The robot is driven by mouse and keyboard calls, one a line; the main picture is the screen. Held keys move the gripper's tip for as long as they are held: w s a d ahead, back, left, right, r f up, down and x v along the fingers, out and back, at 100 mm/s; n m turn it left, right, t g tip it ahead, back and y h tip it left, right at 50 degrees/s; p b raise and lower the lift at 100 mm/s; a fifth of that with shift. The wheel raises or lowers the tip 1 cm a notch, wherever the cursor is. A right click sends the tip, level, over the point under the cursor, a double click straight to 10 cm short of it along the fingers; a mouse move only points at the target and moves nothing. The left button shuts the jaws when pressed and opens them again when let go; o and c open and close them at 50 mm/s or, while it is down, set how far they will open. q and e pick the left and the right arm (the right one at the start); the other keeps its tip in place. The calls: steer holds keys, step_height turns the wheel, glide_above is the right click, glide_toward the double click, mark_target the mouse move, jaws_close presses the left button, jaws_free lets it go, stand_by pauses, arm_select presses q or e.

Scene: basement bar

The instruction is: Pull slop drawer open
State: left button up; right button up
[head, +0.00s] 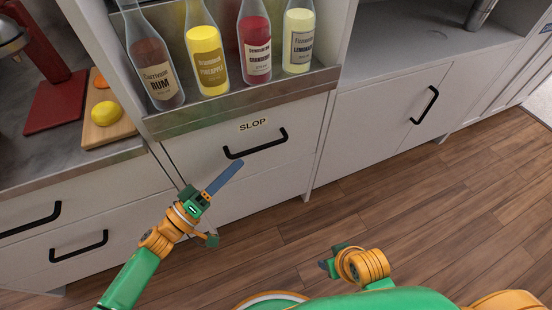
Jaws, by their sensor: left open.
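The slop drawer (199,156) is a pale grey front below the bottle ledge, labelled SLOP (253,125). It looks shut, flush with the cabinet. Its black bar handle (257,145) is in plain view. My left gripper (208,198) is open and empty, in front of the drawer, below and left of the handle. Its blue-grey finger points up and right toward the handle, with a visible gap in the picture. My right gripper (333,261) is low over the floor, right of the drawer; its fingers are partly hidden and small.
Several bottles stand on the ledge (240,102) above the drawer. A cutting board (108,130) with a lemon (106,113) lies on the left counter. A cabinet door with a black handle (425,105) is at right. The wooden floor (430,205) is clear.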

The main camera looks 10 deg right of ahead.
mark_target(262, 146)
arm_select(q)
steer(key=shift+m+g+h, duration=0.3)
steer(key=shift+g+h, duration=0.2)
steer(key=shift+h, duration=0.1)
steer(key=x, duration=0.3)
steer(key=b+x, duration=0.1)
steer(key=x, duration=0.4)
steer(key=shift+s+d, duration=0.2)
steer(key=shift+d, duration=0.3)
jaws_close()
arm_select(e)
steer(key=v, duration=0.3)
steer(key=shift+w+d+r, duration=0.25)
steer(key=shift+w+r, duration=0.05)
